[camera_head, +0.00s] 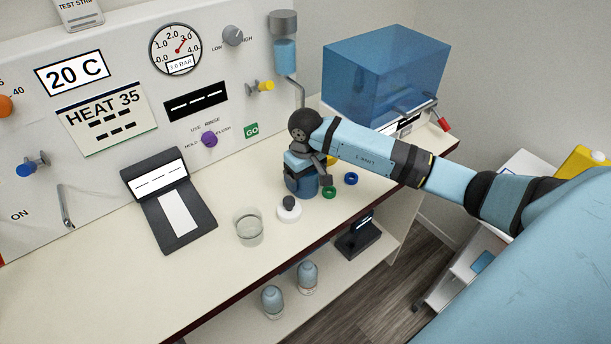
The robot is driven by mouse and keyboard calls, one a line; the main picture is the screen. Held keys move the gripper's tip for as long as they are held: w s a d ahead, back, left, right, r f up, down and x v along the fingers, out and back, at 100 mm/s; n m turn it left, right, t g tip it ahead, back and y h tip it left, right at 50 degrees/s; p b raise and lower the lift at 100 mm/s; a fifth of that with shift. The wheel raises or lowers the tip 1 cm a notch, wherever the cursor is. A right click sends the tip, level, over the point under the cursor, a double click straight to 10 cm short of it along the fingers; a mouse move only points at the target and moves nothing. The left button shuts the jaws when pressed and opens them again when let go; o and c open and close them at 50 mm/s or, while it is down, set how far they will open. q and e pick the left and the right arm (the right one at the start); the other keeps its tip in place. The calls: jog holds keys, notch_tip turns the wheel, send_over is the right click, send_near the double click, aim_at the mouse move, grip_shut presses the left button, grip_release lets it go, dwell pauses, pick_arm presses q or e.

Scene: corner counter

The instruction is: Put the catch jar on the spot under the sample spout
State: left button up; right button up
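A clear glass jar (248,228), which looks like the catch jar, stands upright and apart on the cream counter, near the front edge. A thin bent metal pipe (67,206) sticks out of the panel at the left. Another thin pipe (299,92) hangs below the blue-filled cylinder (285,55). I cannot tell which one is the sample spout, and I see no marked spot under either. My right gripper (303,184) points down over the counter, right of the jar and apart from it. Its fingertips are not clear. My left gripper is out of view.
A white round piece with a dark knob (289,209) lies between jar and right gripper. Green (329,192) and blue (351,179) rings lie right of it. A dark open case (169,200) stands left. A blue transparent box (386,72) is behind. The left counter is clear.

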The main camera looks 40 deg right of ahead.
jog(key=shift+o, duration=0.9)
jog(key=shift+r, duration=0.1)
